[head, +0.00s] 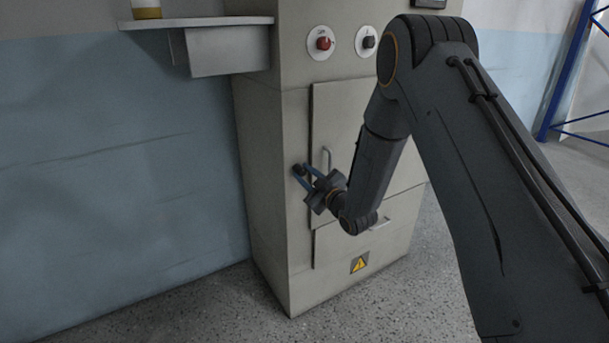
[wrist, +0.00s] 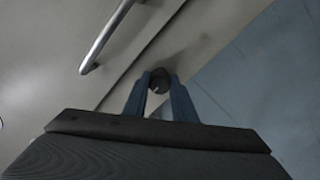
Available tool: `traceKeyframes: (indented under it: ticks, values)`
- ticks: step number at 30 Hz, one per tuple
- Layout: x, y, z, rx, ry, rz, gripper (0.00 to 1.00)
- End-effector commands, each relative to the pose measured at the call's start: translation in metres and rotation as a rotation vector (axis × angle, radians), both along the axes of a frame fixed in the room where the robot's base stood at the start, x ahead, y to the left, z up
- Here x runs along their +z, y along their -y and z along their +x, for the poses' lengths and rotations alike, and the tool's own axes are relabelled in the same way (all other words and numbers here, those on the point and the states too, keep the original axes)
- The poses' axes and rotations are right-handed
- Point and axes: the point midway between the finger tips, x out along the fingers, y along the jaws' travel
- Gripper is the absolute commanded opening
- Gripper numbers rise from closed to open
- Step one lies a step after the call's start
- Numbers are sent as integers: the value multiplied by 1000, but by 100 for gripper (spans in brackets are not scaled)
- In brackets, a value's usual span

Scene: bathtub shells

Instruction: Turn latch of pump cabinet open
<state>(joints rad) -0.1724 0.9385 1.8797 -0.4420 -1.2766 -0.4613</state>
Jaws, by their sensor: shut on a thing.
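The pump cabinet (head: 262,140) is a tall beige cabinet with a door (head: 345,115) on its front. My gripper (head: 301,171) is at the left edge of this door, beside the vertical door handle (head: 327,159). In the wrist view, the two blue fingers of my gripper (wrist: 160,90) are shut on a small dark round latch (wrist: 160,77). The fingers and wrist hide much of the latch in the head view. The metal handle also shows in the wrist view (wrist: 106,38), apart from the fingers. The door looks closed.
A red knob (head: 323,43) and a black knob (head: 368,42) sit above the door. A drawer-like lower panel has a handle (head: 379,224) and a yellow warning label (head: 359,263). A grey shelf (head: 200,22) juts out at upper left. Speckled floor in front is clear.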

Motion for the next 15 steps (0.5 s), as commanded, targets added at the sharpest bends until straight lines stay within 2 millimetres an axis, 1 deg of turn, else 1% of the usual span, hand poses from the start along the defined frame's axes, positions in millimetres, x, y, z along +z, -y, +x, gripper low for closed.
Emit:
traceKeyframes:
  ticks: [5, 15]
  values:
    - [0, 0, 0, 0, -65, 96, 2]
    - [0, 0, -1, 0, -242, 358, 2]
